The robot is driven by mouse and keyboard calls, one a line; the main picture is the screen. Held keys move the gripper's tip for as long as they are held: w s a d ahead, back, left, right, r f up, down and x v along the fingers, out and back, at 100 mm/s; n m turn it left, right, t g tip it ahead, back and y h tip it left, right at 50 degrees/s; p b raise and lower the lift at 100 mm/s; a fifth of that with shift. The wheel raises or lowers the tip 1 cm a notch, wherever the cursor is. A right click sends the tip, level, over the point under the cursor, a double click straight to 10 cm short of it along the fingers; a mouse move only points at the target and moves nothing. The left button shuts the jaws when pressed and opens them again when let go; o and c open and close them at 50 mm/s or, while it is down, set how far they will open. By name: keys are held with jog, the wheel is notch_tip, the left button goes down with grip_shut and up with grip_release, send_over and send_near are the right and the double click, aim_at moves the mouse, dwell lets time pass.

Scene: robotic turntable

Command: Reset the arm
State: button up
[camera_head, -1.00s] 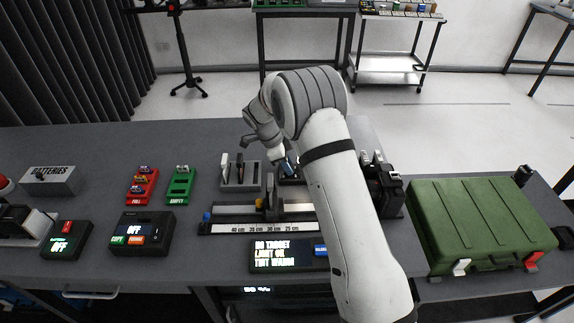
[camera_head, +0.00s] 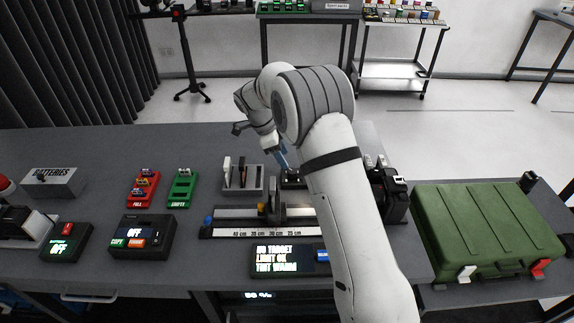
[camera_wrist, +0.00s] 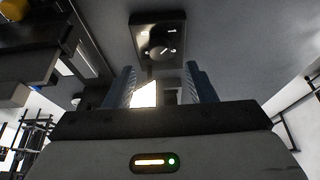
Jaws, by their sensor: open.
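My gripper (camera_head: 282,157) is above the grey workbench (camera_head: 120,140), just behind the ruler rail, with blue fingers pointing down. In the wrist view my gripper (camera_wrist: 160,88) has its two blue fingers apart with nothing held between them. A small black box with a round knob (camera_wrist: 158,45) lies beyond the fingertips. In the head view this black box (camera_head: 291,180) is partly hidden by my arm. My arm rises from the bottom of the head view and bends at the elbow toward the left.
A grey holder with upright pieces (camera_head: 243,178) stands left of my gripper. The ruler rail (camera_head: 235,222) and a display (camera_head: 285,260) lie in front. A green case (camera_head: 480,225) and a black device (camera_head: 393,195) are on the right. The back of the bench is mostly clear.

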jog(key=shift+v, duration=0.8)
jog(key=s+d+r+n+y, duration=0.3)
jog(key=s+d+r+n, duration=0.5)
jog(key=s+d+r, duration=0.45)
jog(key=s+d+n+t+y, duration=0.1)
jog(key=s+d+n+t, duration=0.2)
jog(key=s+n, duration=0.7)
jog(key=s, duration=1.2)
jog(key=shift+s+d+y, duration=0.2)
jog(key=shift+s+y, duration=0.1)
jog(key=shift+s, duration=0.05)
